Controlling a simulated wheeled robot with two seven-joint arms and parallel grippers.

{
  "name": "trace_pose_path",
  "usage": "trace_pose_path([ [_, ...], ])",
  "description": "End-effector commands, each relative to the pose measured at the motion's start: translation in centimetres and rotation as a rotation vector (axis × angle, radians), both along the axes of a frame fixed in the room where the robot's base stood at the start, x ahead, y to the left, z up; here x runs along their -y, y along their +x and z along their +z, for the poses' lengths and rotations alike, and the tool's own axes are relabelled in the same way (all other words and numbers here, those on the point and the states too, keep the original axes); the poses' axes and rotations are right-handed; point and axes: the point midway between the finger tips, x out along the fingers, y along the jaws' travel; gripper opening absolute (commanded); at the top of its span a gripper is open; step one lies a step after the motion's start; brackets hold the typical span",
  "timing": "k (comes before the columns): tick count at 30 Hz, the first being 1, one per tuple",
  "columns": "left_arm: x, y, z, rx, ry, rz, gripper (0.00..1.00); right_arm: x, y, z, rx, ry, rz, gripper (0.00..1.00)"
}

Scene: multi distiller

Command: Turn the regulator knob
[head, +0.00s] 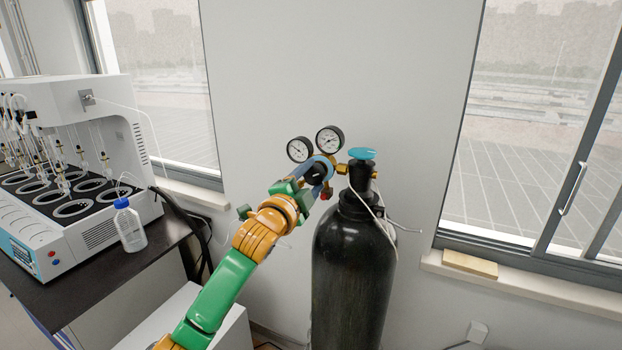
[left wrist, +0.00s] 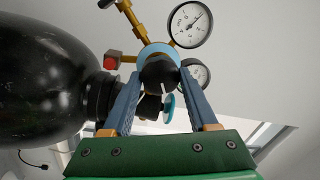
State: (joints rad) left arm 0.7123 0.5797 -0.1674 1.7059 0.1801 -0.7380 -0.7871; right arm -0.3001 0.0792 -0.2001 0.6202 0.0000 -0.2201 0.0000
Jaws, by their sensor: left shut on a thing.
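The regulator knob is black (left wrist: 158,71) and sits at the front of a light-blue regulator body with brass fittings. My left gripper (left wrist: 160,78) is shut on the knob, with one blue-grey finger on each side of it. In the head view my left gripper (head: 319,174) reaches up to the regulator from the lower left and partly hides it. Two round white gauges, one upper right (head: 330,139) and one left (head: 299,149), stand above the regulator. The regulator is fixed beside the neck of a black gas cylinder (head: 354,265). My right gripper is not in view.
A teal valve handwheel (head: 362,154) tops the cylinder, right of the regulator. A thin pale hose hangs by the cylinder's neck. A white distiller (head: 85,150) and a blue-capped bottle (head: 129,226) stand on a dark bench at the left. Wall and windows close the back.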

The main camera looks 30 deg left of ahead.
Motion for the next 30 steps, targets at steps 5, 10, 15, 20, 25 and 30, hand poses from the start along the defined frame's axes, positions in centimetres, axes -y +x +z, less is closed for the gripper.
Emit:
trace_pose_path([
  [5, 0.0, 0.0, 0.0, -0.001, -0.001, 0.0, 0.78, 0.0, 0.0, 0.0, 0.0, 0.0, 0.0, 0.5],
  [10, 0.0, 0.0, 0.0, 0.0, -0.001, 0.0, 0.89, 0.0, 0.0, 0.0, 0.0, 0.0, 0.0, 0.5],
  [15, 0.0, -0.1, -0.1, 0.0, -0.001, 0.0, 0.89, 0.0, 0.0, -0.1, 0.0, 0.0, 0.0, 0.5],
  [20, 0.2, -1.9, -0.6, 0.002, 0.002, 0.0, 0.89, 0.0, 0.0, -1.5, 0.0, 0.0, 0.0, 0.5],
  [25, 0.5, -5.0, -0.8, 0.002, 0.003, 0.0, 0.89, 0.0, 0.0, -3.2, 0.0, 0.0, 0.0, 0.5],
  [30, 0.6, -6.8, -0.6, 0.001, 0.0, 0.0, 0.89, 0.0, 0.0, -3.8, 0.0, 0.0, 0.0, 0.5],
])
